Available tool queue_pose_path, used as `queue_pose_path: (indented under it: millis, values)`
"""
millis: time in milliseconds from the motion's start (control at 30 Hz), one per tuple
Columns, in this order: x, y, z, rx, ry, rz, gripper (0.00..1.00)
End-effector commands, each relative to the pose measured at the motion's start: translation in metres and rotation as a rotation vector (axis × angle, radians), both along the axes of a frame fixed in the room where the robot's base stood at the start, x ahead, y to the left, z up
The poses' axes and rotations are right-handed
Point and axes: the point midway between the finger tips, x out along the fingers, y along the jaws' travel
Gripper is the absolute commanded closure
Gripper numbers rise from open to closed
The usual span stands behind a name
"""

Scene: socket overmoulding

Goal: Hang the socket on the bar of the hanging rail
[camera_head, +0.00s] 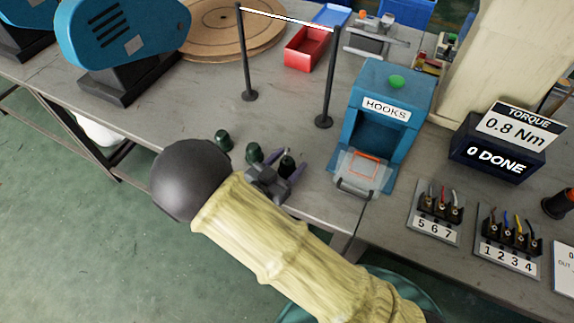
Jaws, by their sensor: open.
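Three small dark green sockets stand in a row on the grey bench: one at the left (223,140), one in the middle (254,153), and one at the right (287,162) with a small pale piece at its top. My gripper (282,169) is low over the bench with its fingers apart, close by the right socket. That socket appears to be between or just behind the fingers; I cannot tell whether they touch it. The hanging rail has two black posts on round feet and a thin white bar (287,19) across their tops. Nothing hangs on the bar.
A blue "HOOKS" dispenser (399,90) with a clear tray (362,172) stands right of the rail. A red bin (307,50) and a round wooden board (215,28) are behind. A torque display (497,150) and terminal blocks (437,208) are at the right.

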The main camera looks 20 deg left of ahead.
Motion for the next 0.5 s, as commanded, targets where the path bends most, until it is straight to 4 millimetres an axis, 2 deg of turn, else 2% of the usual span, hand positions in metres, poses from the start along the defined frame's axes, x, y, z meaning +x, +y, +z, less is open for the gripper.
queue_pose_path:
  millis: [267, 500]
  values:
    - [-0.0004, 0.0003, 0.0, 0.0, 0.0, 0.001, 0.45]
    - [-0.0005, 0.0002, 0.0, 0.0, 0.0, 0.0, 0.9]
